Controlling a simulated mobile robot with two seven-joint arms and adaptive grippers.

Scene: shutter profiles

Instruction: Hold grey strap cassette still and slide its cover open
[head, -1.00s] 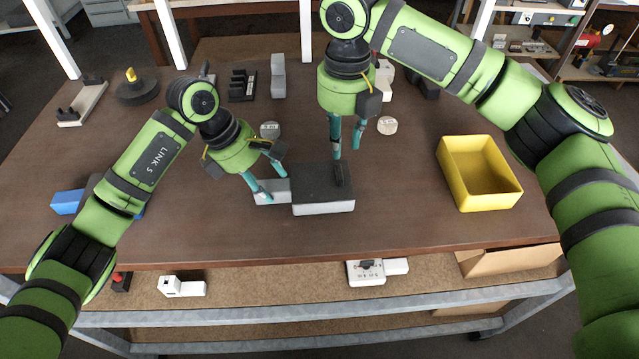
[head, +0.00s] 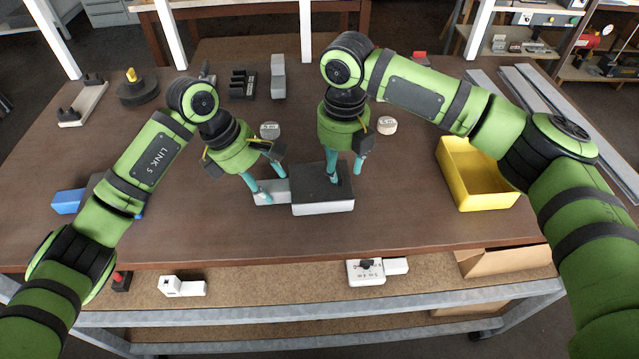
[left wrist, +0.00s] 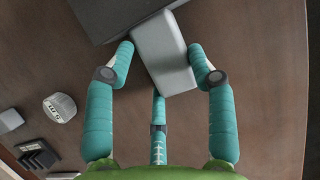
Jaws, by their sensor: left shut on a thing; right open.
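The grey strap cassette (head: 322,208) lies on the table, a light grey box with a dark flat cover (head: 308,178) on top. A narrower light grey end block (head: 266,198) sticks out on its left; it also shows in the left wrist view (left wrist: 160,55). My left gripper (head: 273,190) is shut on this end block, with its fingers on either side (left wrist: 162,65). My right gripper (head: 346,175) is open and low over the cover's right part, its fingers around the raised dark grip there. The fingers partly hide this grip, and contact cannot be told.
A yellow bin (head: 480,200) stands to the right. Two round pale tins (head: 270,130) (head: 387,125) lie behind the cassette. A blue object (head: 67,202) is at the left, partly behind my left arm. The table in front of the cassette is clear.

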